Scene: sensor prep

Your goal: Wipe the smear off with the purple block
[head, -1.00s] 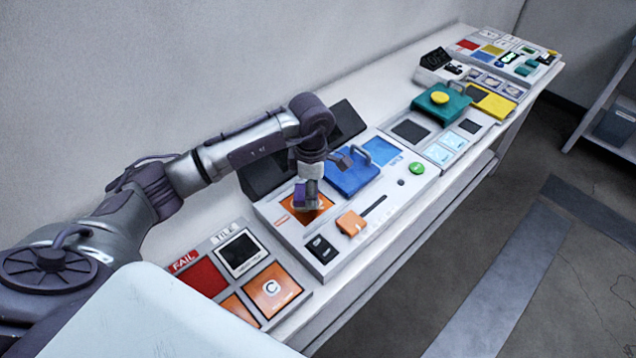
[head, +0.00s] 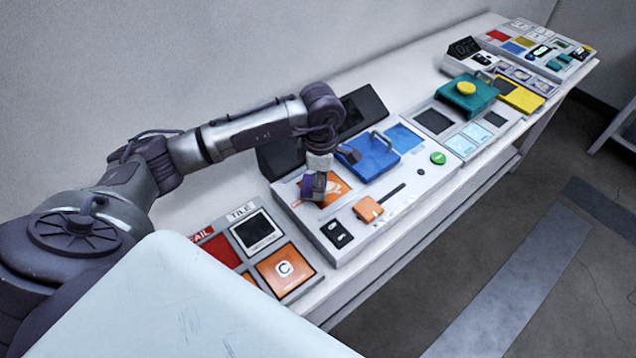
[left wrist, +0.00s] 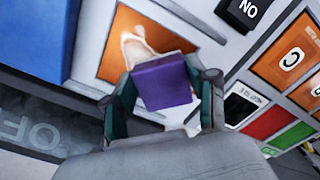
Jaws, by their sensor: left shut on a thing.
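My left gripper (head: 314,192) is shut on the purple block (head: 306,187), over the near-left part of an orange tile (head: 333,187). In the left wrist view the purple block (left wrist: 163,82) sits between the two fingers (left wrist: 162,100). It covers part of the orange tile (left wrist: 108,64) there. A pale, whitish smear (left wrist: 131,46) shows on the tile just beyond the block, and part of it may be hidden behind the block. I cannot tell whether the block touches the tile. My right gripper is not in view.
A blue block with a handle (head: 368,158) stands right beside the orange tile. An orange slider knob (head: 368,209) and a black switch (head: 337,233) lie in front. A FAIL/TILE panel (head: 290,297) is at the near left, and dark screens (head: 361,112) stand behind.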

